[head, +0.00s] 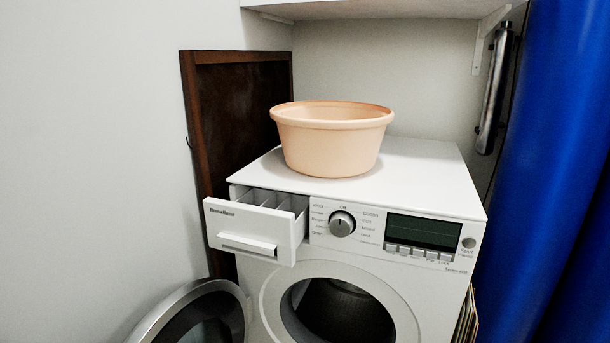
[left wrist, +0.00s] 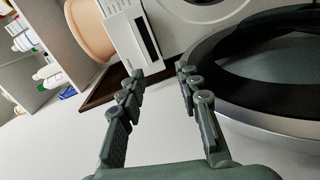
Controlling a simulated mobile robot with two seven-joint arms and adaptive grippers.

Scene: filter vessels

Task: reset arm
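My left gripper (left wrist: 158,78) shows in the left wrist view with its two fingers apart and nothing between them. It is near the open round washer door (left wrist: 275,85), which fills the right side of that view, and the pulled-out detergent drawer (left wrist: 130,45). I cannot tell whether a finger touches the door. Neither gripper shows in the head view, and my right gripper is in no view. In the head view the white washing machine (head: 400,170) stands with its door (head: 205,318) swung open to the left and its drawer (head: 252,228) pulled out.
A peach-coloured basin (head: 333,140) stands on the washer top. A dark wooden panel (head: 215,120) leans on the wall behind. A blue cylinder (head: 550,150) stands at the right, and a shelf (head: 380,8) hangs above. Shelves with bottles (left wrist: 25,60) show in the left wrist view.

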